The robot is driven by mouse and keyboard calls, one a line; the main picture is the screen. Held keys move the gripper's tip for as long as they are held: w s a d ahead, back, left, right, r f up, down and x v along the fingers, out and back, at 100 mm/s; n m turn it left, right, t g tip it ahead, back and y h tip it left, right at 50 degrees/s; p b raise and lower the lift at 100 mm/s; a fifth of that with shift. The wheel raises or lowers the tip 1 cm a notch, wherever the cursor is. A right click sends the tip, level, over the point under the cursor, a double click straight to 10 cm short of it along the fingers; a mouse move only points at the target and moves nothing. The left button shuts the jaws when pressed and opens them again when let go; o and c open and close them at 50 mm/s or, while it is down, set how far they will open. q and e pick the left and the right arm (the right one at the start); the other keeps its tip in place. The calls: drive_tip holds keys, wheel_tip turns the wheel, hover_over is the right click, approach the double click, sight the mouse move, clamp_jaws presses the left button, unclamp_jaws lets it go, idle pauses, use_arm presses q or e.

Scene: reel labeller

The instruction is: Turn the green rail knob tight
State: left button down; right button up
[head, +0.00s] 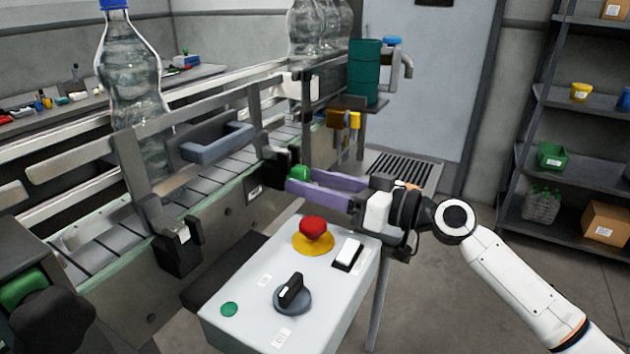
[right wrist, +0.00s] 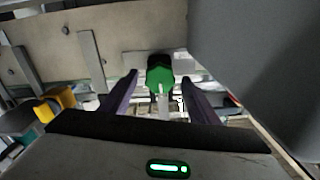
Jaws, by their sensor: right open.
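The green rail knob (head: 299,173) sits on a dark clamp at the side of the conveyor rail in the head view. My right gripper (head: 288,181) reaches to it from the right, its two purple fingers apart. In the right wrist view the green knob (right wrist: 160,76) shows ahead, centred between the tips of my open right gripper (right wrist: 158,82). I cannot tell whether a finger touches it. Another green part (head: 22,286) shows on a dark mount at the lower left edge. My left gripper is not in view.
A control box (head: 240,318) with a red mushroom button (head: 313,229) and a black selector switch (head: 291,291) stands just below my right gripper. A large bottle (head: 131,75) stands on the conveyor at left. A green cylinder (head: 364,72) stands behind.

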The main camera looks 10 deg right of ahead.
drive_tip(key=c, duration=1)
drive_tip(key=shift+c, duration=0.2)
drive_tip(key=shift+m, duration=3.4)
drive_tip(key=o, duration=1)
drive_tip(key=shift+o, duration=0.2)
